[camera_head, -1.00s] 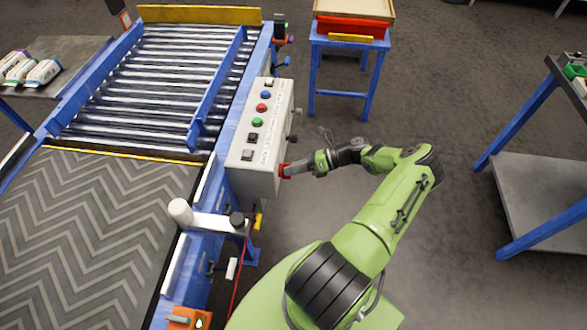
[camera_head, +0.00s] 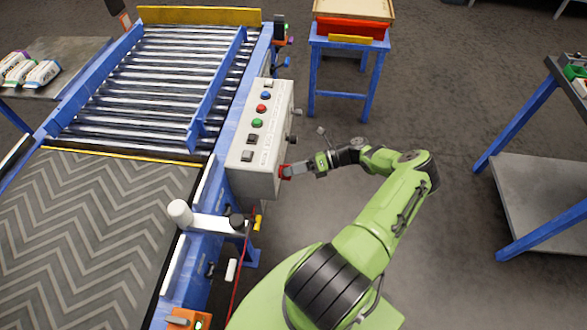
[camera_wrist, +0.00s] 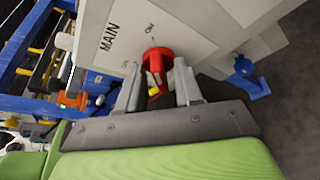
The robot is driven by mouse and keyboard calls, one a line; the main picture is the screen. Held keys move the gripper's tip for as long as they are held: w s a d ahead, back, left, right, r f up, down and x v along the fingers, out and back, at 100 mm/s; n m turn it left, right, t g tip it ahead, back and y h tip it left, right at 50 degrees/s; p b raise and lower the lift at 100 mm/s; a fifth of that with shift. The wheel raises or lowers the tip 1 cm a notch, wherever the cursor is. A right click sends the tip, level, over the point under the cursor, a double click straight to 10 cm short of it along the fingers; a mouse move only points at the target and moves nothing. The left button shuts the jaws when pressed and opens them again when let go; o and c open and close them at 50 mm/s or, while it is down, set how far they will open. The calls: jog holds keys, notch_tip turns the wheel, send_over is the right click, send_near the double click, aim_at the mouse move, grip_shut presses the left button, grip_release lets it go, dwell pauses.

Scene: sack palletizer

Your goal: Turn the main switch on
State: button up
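The main switch is a red rotary knob (camera_wrist: 157,66) on the grey control box (camera_head: 259,140). It sits on the box side beside a white plate (camera_wrist: 112,38) lettered MAIN, with ON above the knob and a smaller, blurred label to its left. In the head view the red knob (camera_head: 285,172) is partly hidden by my gripper (camera_head: 290,171). In the wrist view my gripper (camera_wrist: 158,80) is open, its two fingers at either side of the knob's raised grip with gaps showing. I cannot tell which label the grip points to.
A roller conveyor (camera_head: 165,85) and a patterned belt (camera_head: 85,235) lie left of the box. A blue stand (camera_head: 345,75) is behind, and a blue-framed table (camera_head: 545,195) stands at the right. The floor between is clear.

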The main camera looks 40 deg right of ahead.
jog(key=v, duration=1.5)
jog(key=shift+s+d+r+b, duration=0.2)
jog(key=shift+d+b, duration=0.05)
jog(key=shift+b, duration=0.05)
